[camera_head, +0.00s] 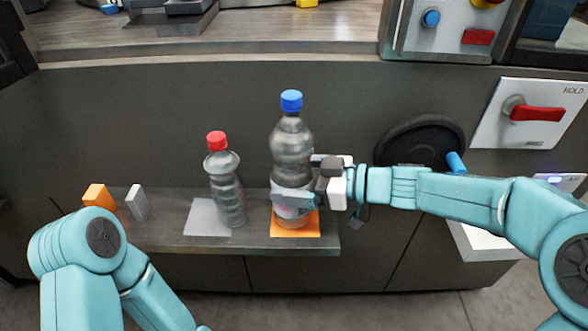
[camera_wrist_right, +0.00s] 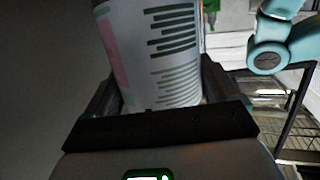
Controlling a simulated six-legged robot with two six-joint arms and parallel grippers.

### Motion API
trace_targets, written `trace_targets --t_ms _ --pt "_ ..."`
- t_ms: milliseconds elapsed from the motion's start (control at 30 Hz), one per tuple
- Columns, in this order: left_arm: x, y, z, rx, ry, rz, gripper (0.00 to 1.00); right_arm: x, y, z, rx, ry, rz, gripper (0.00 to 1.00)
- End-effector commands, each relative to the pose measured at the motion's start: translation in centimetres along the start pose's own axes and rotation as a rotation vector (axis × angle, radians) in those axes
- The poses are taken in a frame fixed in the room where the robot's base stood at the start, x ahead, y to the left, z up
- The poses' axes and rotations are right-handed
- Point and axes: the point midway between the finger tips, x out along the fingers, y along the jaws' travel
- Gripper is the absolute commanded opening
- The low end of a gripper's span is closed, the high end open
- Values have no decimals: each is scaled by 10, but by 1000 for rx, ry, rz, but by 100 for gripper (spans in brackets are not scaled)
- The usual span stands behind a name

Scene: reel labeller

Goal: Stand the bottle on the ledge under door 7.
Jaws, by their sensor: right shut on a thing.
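A clear bottle with a blue cap (camera_head: 291,140) stands upright over an orange square (camera_head: 296,231) on a grey ledge (camera_head: 165,236). I cannot tell whether its base touches the square. My right gripper (camera_head: 293,199) is shut around its lower part, coming from the right. In the right wrist view, the bottle's white label with green lines and a pink patch (camera_wrist_right: 160,50) fills the space between the fingers of my right gripper (camera_wrist_right: 155,95). A second clear bottle, with a red cap (camera_head: 226,190), stands on a grey square (camera_head: 201,219). No door number is readable. My left gripper is out of view.
An orange block (camera_head: 98,197) and a light grey block (camera_head: 138,203) sit at the ledge's left end. A round black disc (camera_head: 420,141) is on the dark front to the right. A panel with a red handle (camera_head: 538,113) is farther right. A counter (camera_head: 240,40) runs above.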

Motion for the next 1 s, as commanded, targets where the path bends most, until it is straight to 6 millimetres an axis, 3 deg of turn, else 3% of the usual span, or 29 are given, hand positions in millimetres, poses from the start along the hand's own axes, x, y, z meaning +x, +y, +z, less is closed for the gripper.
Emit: trace_targets --t_ms 400,433,800,1000 --pt "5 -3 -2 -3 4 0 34 0 0 0 -3 5 1 9" --pt "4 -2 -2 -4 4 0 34 0 0 2 0 0 0 98" --pt "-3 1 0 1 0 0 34 -4 0 -3 1 0 1 100" --pt "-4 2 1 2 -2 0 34 -48 2 -2 0 0 7 100"
